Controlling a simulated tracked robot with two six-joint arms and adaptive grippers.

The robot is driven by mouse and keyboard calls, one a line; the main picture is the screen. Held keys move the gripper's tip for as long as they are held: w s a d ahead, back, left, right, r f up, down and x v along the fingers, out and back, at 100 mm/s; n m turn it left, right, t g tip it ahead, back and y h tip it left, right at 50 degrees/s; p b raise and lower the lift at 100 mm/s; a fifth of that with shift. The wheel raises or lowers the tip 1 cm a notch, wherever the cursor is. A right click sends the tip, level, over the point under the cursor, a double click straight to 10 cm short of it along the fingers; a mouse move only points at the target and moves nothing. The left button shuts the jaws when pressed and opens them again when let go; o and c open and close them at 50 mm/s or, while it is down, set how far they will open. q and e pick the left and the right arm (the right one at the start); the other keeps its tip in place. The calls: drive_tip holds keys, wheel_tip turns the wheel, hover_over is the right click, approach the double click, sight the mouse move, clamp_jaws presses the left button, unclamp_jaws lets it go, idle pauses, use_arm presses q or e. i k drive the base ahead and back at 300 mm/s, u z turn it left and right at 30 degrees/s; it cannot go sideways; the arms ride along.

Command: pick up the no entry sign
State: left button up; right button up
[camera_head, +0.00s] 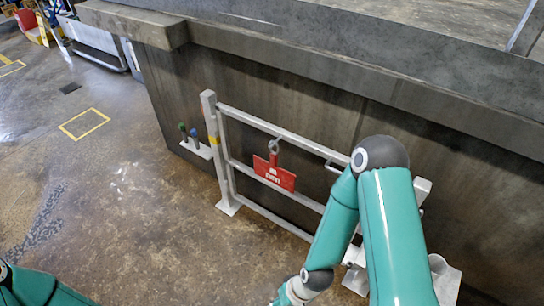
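The no entry sign (274,174) is a small red plate with white lettering. It hangs from a grey hook or ring at the upper rail of a metal gate (265,125), in front of the gate's middle rail. My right arm comes in from the lower right, bends at a dark elbow and runs down to a wrist at the bottom edge; it covers part of the gate's right side. Its gripper is below the frame. Only a bit of my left arm shows in the bottom left corner, and its gripper is out of view. No gripper touches the sign.
A dark compactor wall (290,90) stands behind the gate. Two small posts, green and blue-topped (195,133), stand left of the gate. The concrete floor (130,200) at left is clear, with a yellow marked square (84,124). A red container (26,19) is far back left.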

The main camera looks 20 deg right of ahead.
sight(270, 171)
drive_tip(key=z, duration=0.5)
drive_tip(key=i, duration=1)
drive_tip(key=z, duration=0.75)
drive_tip(key=k, duration=0.8)
drive_tip(key=z, duration=0.2)
drive_tip(key=i, duration=0.85)
drive_tip(key=u, duration=0.1)
